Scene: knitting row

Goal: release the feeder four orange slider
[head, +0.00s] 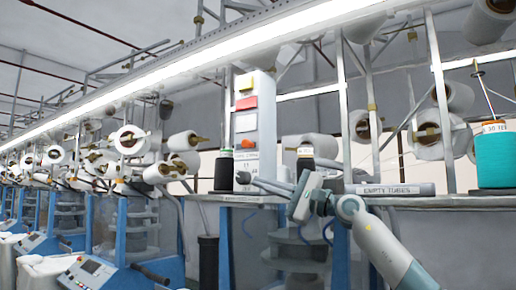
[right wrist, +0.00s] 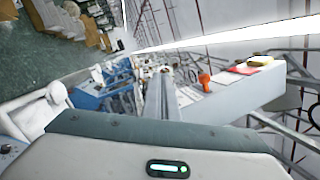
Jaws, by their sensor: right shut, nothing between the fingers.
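The orange slider (head: 248,143) sits low on the front of an upright white box (head: 267,120), below a red block (head: 246,103) and a yellow block (head: 245,82). In the right wrist view the orange slider (right wrist: 204,80) sticks out from the box face, right of my fingers. My right gripper (head: 243,178) is shut and empty, below the orange slider and apart from it, its fingers pointing left. The shut fingers also show in the right wrist view (right wrist: 160,95). My left gripper is in neither view. I cannot read a feeder number on the box.
A black yarn cone (head: 223,172) stands just left of my fingertips. A tray labelled empty tubes (head: 395,189) and a teal cone (head: 493,160) are on the right. Metal posts (head: 344,110) rise behind.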

